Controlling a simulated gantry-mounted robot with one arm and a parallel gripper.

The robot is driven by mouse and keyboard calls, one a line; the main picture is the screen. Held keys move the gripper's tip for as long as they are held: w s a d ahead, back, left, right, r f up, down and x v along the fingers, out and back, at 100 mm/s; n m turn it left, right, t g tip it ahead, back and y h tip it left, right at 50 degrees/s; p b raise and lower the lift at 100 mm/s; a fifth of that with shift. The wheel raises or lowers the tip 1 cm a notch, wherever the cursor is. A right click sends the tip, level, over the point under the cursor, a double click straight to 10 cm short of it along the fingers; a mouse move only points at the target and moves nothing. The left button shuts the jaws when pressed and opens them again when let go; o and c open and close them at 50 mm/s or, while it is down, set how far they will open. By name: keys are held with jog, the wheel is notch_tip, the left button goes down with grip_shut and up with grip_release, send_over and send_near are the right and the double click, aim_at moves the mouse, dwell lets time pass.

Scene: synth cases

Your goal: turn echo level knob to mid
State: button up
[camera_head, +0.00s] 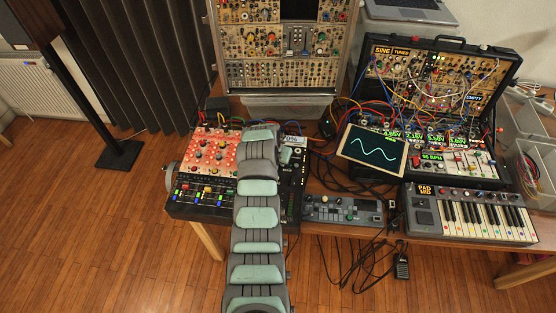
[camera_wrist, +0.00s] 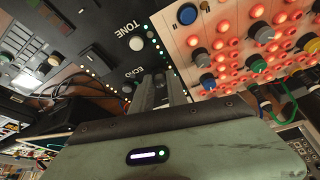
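In the wrist view, a dark panel carries the white labels TONE and ECHO. A pale round knob (camera_wrist: 136,43) sits by the TONE label. The ECHO label (camera_wrist: 134,72) lies just left of my gripper's fingertips (camera_wrist: 160,80), with a small pale knob (camera_wrist: 127,88) near it. My grey fingers point at the panel close to this label. I cannot tell whether they touch or surround a knob, or how far apart they are. In the head view, my arm covers part of the black mixer-like unit (camera_head: 290,190), hiding the fingertips and the labels.
A red-lit knob board (camera_head: 212,152) lies left of my arm; its blue knob (camera_wrist: 187,13) and others stand close to my gripper. A small grey device (camera_head: 343,210), a tilted wave screen (camera_head: 373,150), a keyboard (camera_head: 470,213) and cabled synth cases (camera_head: 435,70) crowd the table.

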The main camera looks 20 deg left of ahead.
jog(key=o, duration=0.4)
jog(key=shift+r, duration=0.15)
jog(key=v, duration=1)
jog(key=shift+r, duration=0.25)
jog(key=shift+s, duration=0.1)
